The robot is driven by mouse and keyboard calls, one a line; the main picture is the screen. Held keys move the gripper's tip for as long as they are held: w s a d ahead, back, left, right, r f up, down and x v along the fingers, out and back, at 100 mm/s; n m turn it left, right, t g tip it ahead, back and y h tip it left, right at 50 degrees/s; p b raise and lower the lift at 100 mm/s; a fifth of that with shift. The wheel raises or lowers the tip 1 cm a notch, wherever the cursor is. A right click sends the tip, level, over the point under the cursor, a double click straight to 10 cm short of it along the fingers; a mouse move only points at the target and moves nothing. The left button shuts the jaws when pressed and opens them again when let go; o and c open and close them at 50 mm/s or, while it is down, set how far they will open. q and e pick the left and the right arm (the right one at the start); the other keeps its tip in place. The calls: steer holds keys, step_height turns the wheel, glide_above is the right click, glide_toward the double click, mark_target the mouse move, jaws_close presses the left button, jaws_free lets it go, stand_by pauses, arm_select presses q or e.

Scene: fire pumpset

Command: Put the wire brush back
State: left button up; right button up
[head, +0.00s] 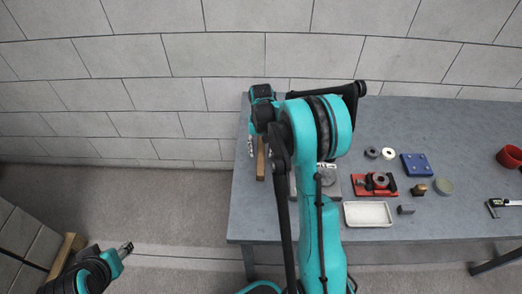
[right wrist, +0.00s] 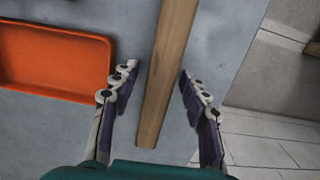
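A long wooden bar, which looks like the wire brush's handle (right wrist: 165,85), lies on the grey table. No bristles show, so I cannot confirm that it is the brush. Its wood also shows at the table's left edge in the head view (head: 260,160). My right gripper (right wrist: 158,72) is open, one finger on each side of the wood, with a gap on both sides. In the head view the right gripper (head: 262,146) is partly hidden by my own arm. My left gripper (head: 125,249) is low at the left, over the floor, away from the table; its fingers are too small to judge.
An orange tray (right wrist: 55,60) lies left of the wood in the right wrist view. On the table (head: 430,120) are a white tray (head: 368,214), a red fixture (head: 375,184), a blue block (head: 416,165), a caliper (head: 494,205) and a red cup (head: 510,156). A wall stands behind.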

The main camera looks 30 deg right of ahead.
mark_target(261, 148)
steer(key=shift+r, duration=0.25)
step_height(261, 148, up, 11)
steer(key=p, duration=0.4)
steer(key=s+a+r+n+t, duration=0.2)
steer(key=s+a+r, duration=0.2)
steer(key=a+r, duration=0.15)
arm_select(q)
step_height(261, 148, up, 4)
steer(key=shift+r, duration=0.2)
arm_select(e)
steer(key=s+a+n+t, duration=0.2)
steer(key=s+a, duration=0.3)
steer(key=s, duration=0.3)
steer(key=s+a+r+n+t, duration=0.1)
steer(key=s+a+n+t, duration=0.1)
steer(key=s+a, duration=0.3)
steer(key=s+t, duration=0.1)
steer(key=s, duration=0.2)
steer(key=shift+a+r+t, duration=0.2)
steer(key=shift+a+t, duration=0.1)
steer(key=shift+t, duration=0.1)
arm_select(q)
steer(key=shift+c, duration=0.2)
arm_select(e)
steer(key=shift+c, duration=0.2)
